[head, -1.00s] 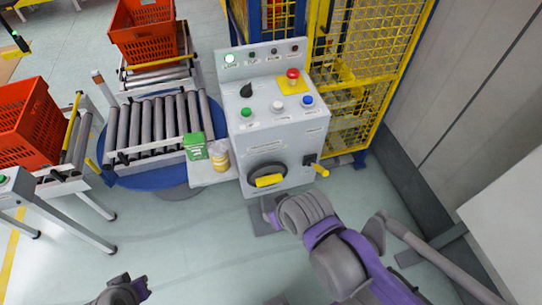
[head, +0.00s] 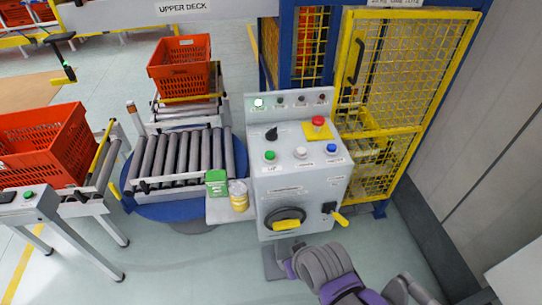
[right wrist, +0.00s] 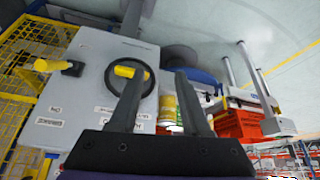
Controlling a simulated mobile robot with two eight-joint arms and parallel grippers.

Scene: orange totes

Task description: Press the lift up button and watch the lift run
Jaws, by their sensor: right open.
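The grey control panel (head: 300,178) stands right of centre in the head view. A green button (head: 270,155), a white button (head: 301,152) and a blue button (head: 332,151) sit in a row on its sloped face; their labels are too small to read surely. A red mushroom button (head: 318,122) on a yellow plate and a black selector knob (head: 272,133) are above them. My right gripper (right wrist: 158,75) is open and empty, facing the panel's lower front with its yellow-handled round dial (head: 286,222). In the head view its fingertips are hard to make out. My left gripper is not in view.
A lit lamp (head: 258,102) tops the panel beside several dark lamps. A yellow mesh cage (head: 400,120) stands behind. Left are a roller turntable (head: 180,160), orange totes (head: 185,68), a green box (head: 216,183) and a yellow tub (head: 238,195). The floor in front is open.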

